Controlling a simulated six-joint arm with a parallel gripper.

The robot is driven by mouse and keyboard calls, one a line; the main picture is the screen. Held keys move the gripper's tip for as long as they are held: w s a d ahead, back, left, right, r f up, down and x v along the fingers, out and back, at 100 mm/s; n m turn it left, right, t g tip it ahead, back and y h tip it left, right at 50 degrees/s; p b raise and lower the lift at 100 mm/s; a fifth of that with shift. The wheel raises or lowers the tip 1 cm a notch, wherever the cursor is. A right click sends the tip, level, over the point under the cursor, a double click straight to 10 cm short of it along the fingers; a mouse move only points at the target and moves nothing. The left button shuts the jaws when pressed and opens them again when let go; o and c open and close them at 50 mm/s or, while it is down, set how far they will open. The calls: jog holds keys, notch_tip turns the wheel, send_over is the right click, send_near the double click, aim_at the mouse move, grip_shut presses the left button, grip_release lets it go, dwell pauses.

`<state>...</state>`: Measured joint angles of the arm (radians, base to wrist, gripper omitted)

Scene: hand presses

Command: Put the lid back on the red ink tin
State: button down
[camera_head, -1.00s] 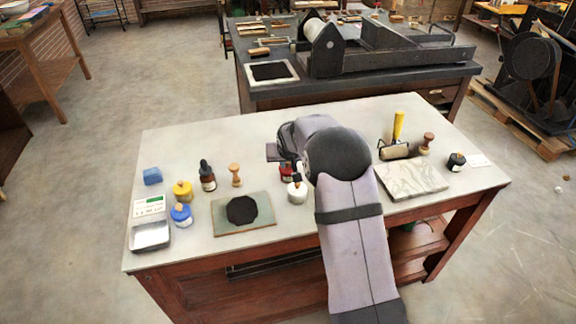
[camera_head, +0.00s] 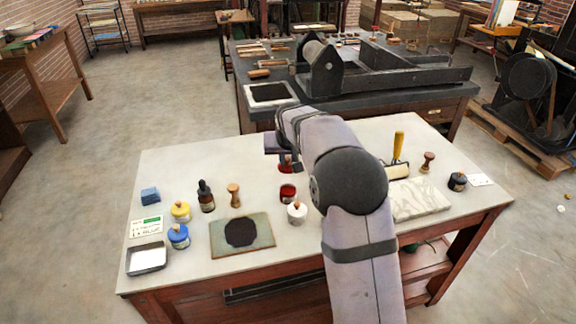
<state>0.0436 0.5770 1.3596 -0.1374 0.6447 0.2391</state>
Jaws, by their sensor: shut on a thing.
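The red ink tin (camera_head: 288,194) stands upright on the pale table, behind and slightly left of the white tin (camera_head: 297,213). Its top looks open, with dark red showing and no knob. My gripper (camera_head: 285,158) is above and slightly behind it in the picture, pointing down, and is shut on the red lid (camera_head: 284,166). The lid is small and partly hidden by the gripper. It is apart from the tin, with a gap between them.
Yellow (camera_head: 181,211) and blue (camera_head: 178,236) tins, a dropper bottle (camera_head: 206,197) and a wooden stamp (camera_head: 234,196) stand to the left. A slab with black ink (camera_head: 262,242) lies in front. A roller (camera_head: 398,155) and marble slab (camera_head: 430,199) are right.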

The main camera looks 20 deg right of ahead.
jog(key=p, duration=0.2)
jog(key=shift+p, duration=0.3)
jog(key=shift+d+f+p, duration=0.1)
jog(key=shift+f+p, duration=0.15)
jog(key=shift+p, duration=0.4)
jog(key=f+p, duration=0.2)
jog(key=p, duration=0.1)
jog(key=shift+f, duration=0.15)
jog(key=shift+f+b, duration=1.7)
jog(key=shift+f, duration=0.55)
jog(key=shift+f+b, duration=0.7)
jog(key=shift+f, duration=0.1)
jog(key=shift+f+b, duration=0.2)
jog(key=shift+b, duration=0.4)
